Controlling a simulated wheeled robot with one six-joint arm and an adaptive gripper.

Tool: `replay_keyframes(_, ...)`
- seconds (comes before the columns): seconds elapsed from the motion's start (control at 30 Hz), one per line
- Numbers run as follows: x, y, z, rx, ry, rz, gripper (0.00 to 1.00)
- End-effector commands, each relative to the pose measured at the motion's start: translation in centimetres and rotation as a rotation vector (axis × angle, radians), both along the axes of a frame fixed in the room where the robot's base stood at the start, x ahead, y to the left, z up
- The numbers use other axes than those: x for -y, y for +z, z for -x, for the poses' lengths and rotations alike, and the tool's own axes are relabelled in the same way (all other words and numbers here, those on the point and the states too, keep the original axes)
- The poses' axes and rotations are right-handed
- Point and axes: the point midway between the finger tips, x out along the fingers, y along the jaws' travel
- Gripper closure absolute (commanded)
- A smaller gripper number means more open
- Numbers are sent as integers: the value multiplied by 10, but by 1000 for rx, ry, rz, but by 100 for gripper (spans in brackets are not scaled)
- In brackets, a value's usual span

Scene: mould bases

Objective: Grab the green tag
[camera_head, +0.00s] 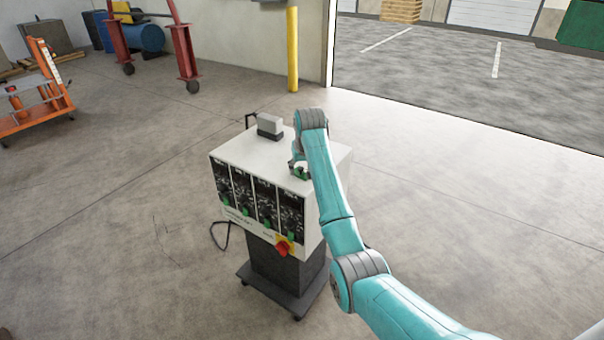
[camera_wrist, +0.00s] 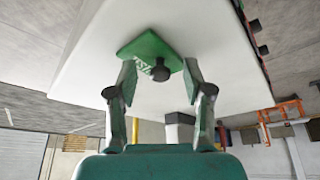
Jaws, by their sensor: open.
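The green tag (camera_wrist: 148,50) lies on the white top of the control cabinet (camera_head: 240,152) and has white lettering. A dark round knob (camera_wrist: 160,73) shows at its edge in the wrist view. My gripper (camera_wrist: 159,70) is open, with one finger on each side of the knob and the tag's near edge. Nothing is clearly held, and I cannot tell whether the fingers touch the tag. In the head view my gripper (camera_head: 299,168) is low over the cabinet top, with my arm hiding part of that area.
A grey box-like part (camera_head: 269,125) stands on the cabinet's far edge. The cabinet front has several dark panels and a red knob (camera_head: 284,246). The floor around is mostly clear. An orange stand (camera_head: 38,95) is at left, and a yellow post (camera_head: 292,50) is behind.

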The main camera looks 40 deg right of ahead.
Motion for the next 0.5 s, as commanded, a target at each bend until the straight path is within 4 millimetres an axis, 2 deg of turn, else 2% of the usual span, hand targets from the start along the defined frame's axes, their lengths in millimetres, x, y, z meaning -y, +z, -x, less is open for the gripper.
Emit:
replay_keyframes(0.2, 0, -1, 0, 0, 0, 0, 49)
replay_keyframes(0.23, 0, -1, 0, 0, 0, 0, 52)
replay_keyframes(0.4, 0, -1, 0, 0, 0, 0, 94)
replay_keyframes(0.43, 0, -1, 0, 0, 0, 0, 100)
replay_keyframes(0.5, 0, -1, 0, 0, 0, 0, 100)
